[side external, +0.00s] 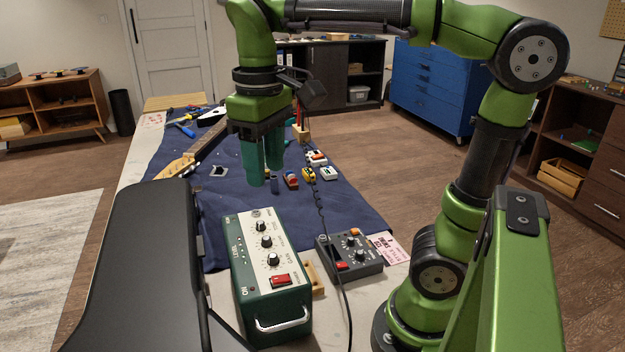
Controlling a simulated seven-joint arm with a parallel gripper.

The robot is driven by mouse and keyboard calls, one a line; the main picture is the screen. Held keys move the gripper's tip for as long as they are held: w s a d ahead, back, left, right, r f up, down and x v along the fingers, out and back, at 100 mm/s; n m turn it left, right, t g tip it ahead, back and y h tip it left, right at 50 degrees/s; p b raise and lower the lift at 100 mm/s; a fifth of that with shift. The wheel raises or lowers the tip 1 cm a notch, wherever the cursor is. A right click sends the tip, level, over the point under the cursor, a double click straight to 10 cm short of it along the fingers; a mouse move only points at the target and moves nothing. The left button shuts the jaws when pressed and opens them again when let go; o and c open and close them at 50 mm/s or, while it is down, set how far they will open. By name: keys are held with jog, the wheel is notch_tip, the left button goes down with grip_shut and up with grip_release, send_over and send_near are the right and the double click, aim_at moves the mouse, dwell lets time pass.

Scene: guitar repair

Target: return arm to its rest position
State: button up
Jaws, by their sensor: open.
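My gripper (262,168) hangs at the end of my green arm, above the blue cloth on the table. Its two dark green fingers point down and are apart, with nothing seen between them. Small pedals and parts sit on the cloth just behind and right of the fingertips. I cannot tell exactly how high the fingertips are above the cloth.
A green amplifier box (265,270) with knobs and a dark pedal box (348,254) with a cable stand at the near end. A guitar neck (197,150) lies on the blue cloth (345,205). Small pedals (316,158) sit on the right. A black case (140,265) is at near left.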

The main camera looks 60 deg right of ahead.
jog(key=s+d+f+m+t+y, duration=0.1)
jog(key=s+f+m+t+y, duration=0.1)
jog(key=f+t, duration=0.5)
jog(key=shift+s+d+f+m, duration=0.45)
jog(key=shift+s+m, duration=0.2)
jog(key=shift+m, duration=0.35)
